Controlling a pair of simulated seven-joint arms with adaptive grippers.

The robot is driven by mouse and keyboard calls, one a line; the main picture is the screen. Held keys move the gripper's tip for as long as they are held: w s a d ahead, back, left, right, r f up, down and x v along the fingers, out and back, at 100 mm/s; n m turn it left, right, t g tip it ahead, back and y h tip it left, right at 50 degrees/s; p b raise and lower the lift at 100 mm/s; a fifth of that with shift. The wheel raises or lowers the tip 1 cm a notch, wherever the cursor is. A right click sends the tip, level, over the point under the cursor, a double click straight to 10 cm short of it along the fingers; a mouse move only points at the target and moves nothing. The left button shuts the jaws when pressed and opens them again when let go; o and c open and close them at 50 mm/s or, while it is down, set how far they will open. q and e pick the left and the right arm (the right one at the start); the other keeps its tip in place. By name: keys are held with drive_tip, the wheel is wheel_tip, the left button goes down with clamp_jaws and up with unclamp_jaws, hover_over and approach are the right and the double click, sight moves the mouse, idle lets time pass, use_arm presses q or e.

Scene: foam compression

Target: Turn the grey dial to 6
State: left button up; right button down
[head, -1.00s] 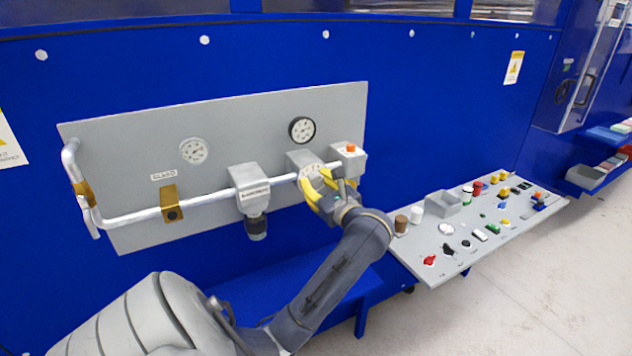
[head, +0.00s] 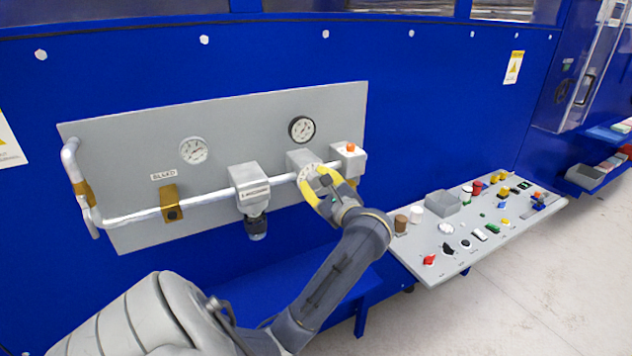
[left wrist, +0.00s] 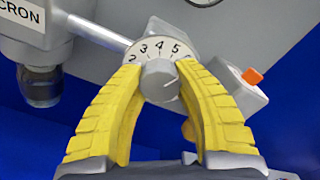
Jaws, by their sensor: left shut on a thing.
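The grey dial (left wrist: 160,82) is a round knob in front of a white scale plate (left wrist: 158,49). The numbers 2, 3, 4 and 5 show on the plate in the left wrist view; a 6 cannot be made out. My left gripper (left wrist: 160,68) has its yellow fingers on either side of the knob and is shut on it. In the head view the left gripper (head: 315,178) is at the dial's grey housing (head: 302,158), and its fingers mostly hide the knob. I cannot tell which number the knob points to. My right gripper is in neither view.
A box with an orange button (head: 350,147) stands just right of the dial. A grey regulator (head: 250,187) hangs on the pipe (head: 130,215) to the left. Black and white gauges are above. A control desk (head: 430,262) with several knobs is at lower right.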

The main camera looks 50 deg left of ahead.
use_arm(q)
drive_tip(key=shift+f, duration=0.1)
drive_tip(key=o, duration=1.3)
drive_tip(key=v, duration=1.2)
